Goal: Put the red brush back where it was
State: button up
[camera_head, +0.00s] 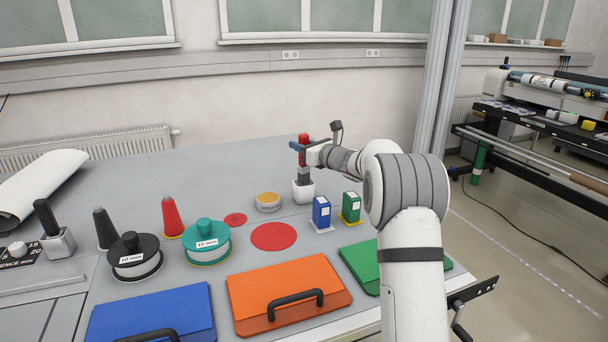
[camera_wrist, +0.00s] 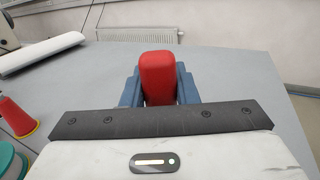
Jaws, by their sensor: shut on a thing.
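The red brush (camera_head: 303,158) stands upright in the head view, with a red handle and a grey lower part. My gripper (camera_head: 297,147) is shut on the handle, its blue fingers on either side. The wrist view shows the red handle top (camera_wrist: 158,75) between the blue fingers (camera_wrist: 158,92). The brush's lower end meets the mouth of a small white cup (camera_head: 303,192) on the table. Its bristles are hidden, and I cannot tell how deep it sits in the cup.
A small red disc (camera_head: 235,219) and a larger one (camera_head: 274,236) lie on the table (camera_head: 240,180). A yellow-topped tin (camera_head: 268,201), blue box (camera_head: 321,212) and green box (camera_head: 351,207) stand near the cup. Cones, spools and coloured cases lie nearer. The table behind the cup is clear.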

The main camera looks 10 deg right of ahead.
notch_tip(320, 180, down, 6)
jog(key=shift+r, duration=0.1)
dwell(0.4)
jog(key=o, duration=1)
jog(key=b+v, duration=0.1)
jog(key=v, duration=1.1)
jog(key=shift+b, duration=0.35)
jog(key=shift+a, duration=0.1)
